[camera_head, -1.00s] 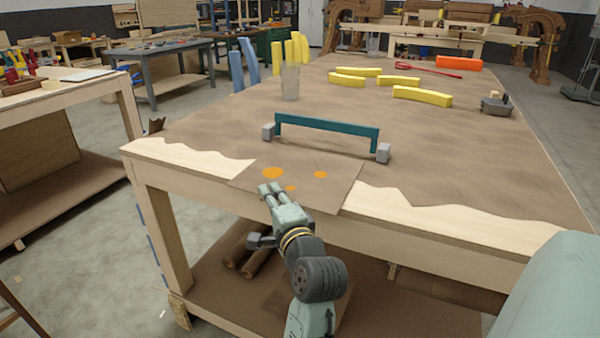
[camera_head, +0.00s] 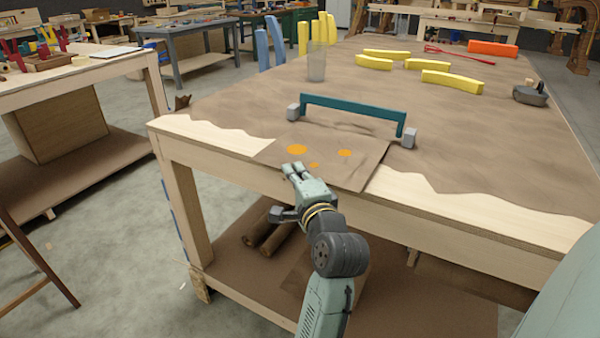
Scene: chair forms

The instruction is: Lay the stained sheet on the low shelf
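The stained sheet (camera_head: 346,174) is a flat brown piece with several orange spots. It lies on the near edge of the workbench top, its front edge at or slightly over the bench edge. My gripper (camera_head: 293,168) is at the sheet's front left edge, with its fingertips over or touching it. The two fingers look close together, but whether they pinch the sheet is not clear. The low shelf (camera_head: 440,300) is the brown board under the bench top, partly hidden by my arm.
A teal bar on grey blocks (camera_head: 350,112) stands just behind the sheet. Dark brown rolls (camera_head: 268,232) lie on the low shelf at the left. A bench leg (camera_head: 188,210) bounds the shelf's left end. Yellow pieces (camera_head: 452,80) and a clear cup (camera_head: 316,68) sit farther back.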

